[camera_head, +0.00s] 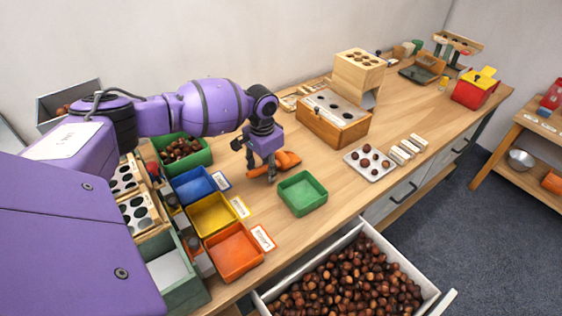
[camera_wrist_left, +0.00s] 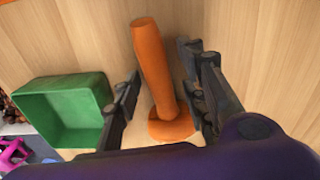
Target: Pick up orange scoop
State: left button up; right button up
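The orange scoop (camera_head: 288,160) lies on the wooden table between the green chestnut bin and the empty green tray. In the left wrist view the scoop (camera_wrist_left: 155,65) shows its long round handle and its wider end. My left gripper (camera_head: 264,172) is low over the scoop, pointing down. In the left wrist view the gripper (camera_wrist_left: 160,88) has its fingers apart, one on each side of the handle, with gaps visible. Part of the wider end is hidden by my wrist. My right gripper is not in view.
The empty green tray (camera_head: 302,207) stands close to the right of the gripper. Blue (camera_head: 193,185), yellow (camera_head: 211,213) and red-orange (camera_head: 234,250) trays line the left. A wooden box (camera_head: 332,128) stands behind. An open drawer (camera_head: 440,303) full of chestnuts juts out in front.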

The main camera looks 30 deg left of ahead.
pick_arm(q)
jog(key=shift+f, duration=0.1)
dwell(0.3)
grip_shut()
dwell(0.4)
jog(key=shift+r, duration=0.2)
notch_tip(320, 180, up, 3)
jog(key=shift+w+f, duration=0.1)
jog(key=shift+f, duration=0.05)
jog(key=s+d+r+p, duration=0.1)
jog(key=s+d+r, duration=0.7)
jog(key=d+r, duration=0.2)
jog(key=shift+s+d+r+p, duration=0.25)
jog(key=shift+d+p, duration=0.1)
jog(key=shift+d, duration=0.3)
